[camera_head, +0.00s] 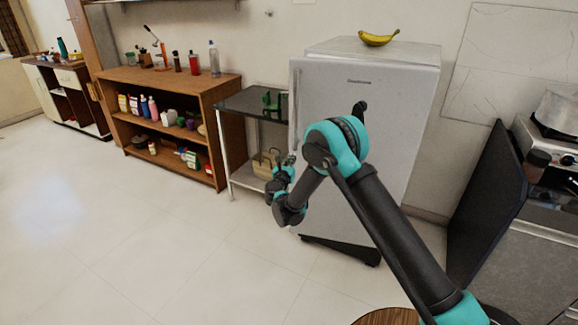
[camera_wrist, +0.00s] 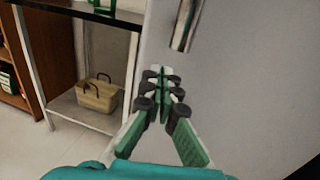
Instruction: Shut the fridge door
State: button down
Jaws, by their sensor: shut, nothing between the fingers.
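The pale grey fridge stands in the middle of the head view, and its door (camera_head: 340,85) faces me. The door's upright handle (camera_head: 297,105) is along its left edge. In the wrist view the door (camera_wrist: 240,80) fills the right side, with the handle's lower end (camera_wrist: 183,25) at the top. The door looks shut or nearly so; I cannot tell whether a small gap is left. My gripper (camera_head: 290,160) is by the door's left edge, below the handle. In the wrist view its fingers (camera_wrist: 160,75) are together and empty. Contact with the door is unclear. My arm hides part of the door.
A banana (camera_head: 378,38) lies on top of the fridge. A dark-topped side table (camera_head: 250,103) with a tan basket (camera_head: 265,163) stands close at the left, beside a wooden shelf (camera_head: 165,82). A stove (camera_head: 555,145) is at the right. The floor (camera_head: 130,240) at front left is clear.

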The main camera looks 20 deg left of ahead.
jog(key=shift+w+a, duration=0.2)
jog(key=shift+w, duration=1.3)
